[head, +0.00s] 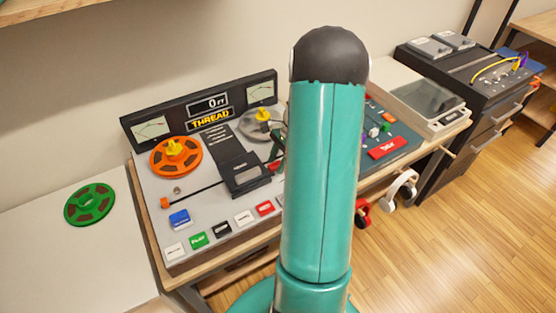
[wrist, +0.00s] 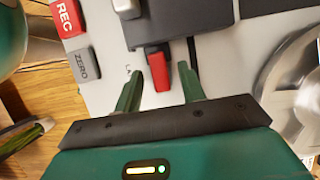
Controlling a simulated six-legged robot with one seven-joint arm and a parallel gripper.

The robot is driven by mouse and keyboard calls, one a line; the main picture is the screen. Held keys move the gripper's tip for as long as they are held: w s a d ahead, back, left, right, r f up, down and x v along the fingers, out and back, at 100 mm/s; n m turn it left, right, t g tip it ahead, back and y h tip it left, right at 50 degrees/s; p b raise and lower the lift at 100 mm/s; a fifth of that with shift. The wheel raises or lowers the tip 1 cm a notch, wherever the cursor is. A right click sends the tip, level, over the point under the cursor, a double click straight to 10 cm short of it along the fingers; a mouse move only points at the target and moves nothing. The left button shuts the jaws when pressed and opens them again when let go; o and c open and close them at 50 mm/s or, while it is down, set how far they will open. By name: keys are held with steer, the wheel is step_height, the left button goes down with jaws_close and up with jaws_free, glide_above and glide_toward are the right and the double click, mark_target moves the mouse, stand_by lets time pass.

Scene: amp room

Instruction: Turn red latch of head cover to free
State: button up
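The red latch (wrist: 158,83) shows in the wrist view, at the edge of the dark head cover (wrist: 178,18). It lies between my gripper's two green fingers, with gaps on both sides. In the head view the head cover (head: 246,173) is a dark block in the middle of the tape machine. My gripper (head: 278,150) shows just right of it, partly hidden by my teal arm. Whether the fingertips touch the panel cannot be told.
The tape machine (head: 150,205) has an orange reel (head: 175,156) at left and a clear reel (head: 262,124). Coloured buttons (head: 199,240) run along its front. A red REC button (wrist: 67,17) and a grey ZERO button (wrist: 83,66) lie left of the fingers in the wrist view.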

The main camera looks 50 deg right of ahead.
jaws_close()
steer(key=shift+n, duration=0.4)
steer(key=n+g, duration=0.1)
steer(key=n, duration=0.2)
steer(key=shift+n+g, duration=0.3)
steer(key=shift+g, duration=0.1)
steer(key=n+g, duration=0.1)
steer(key=n, duration=0.3)
steer(key=shift+g, duration=0.3)
steer(key=n, duration=0.2)
steer(key=n+g+h, duration=0.1)
steer(key=n, duration=0.2)
steer(key=shift+s+h, duration=0.1)
steer(key=shift+h, duration=0.2)
steer(key=shift+d+n+g+h, duration=0.1)
steer(key=shift+n+g+h, duration=0.25)
steer(key=shift+n, duration=0.8)
steer(key=shift+n+g+h, duration=0.25)
steer(key=shift+n+h, duration=0.1)
steer(key=shift+n, duration=0.8)
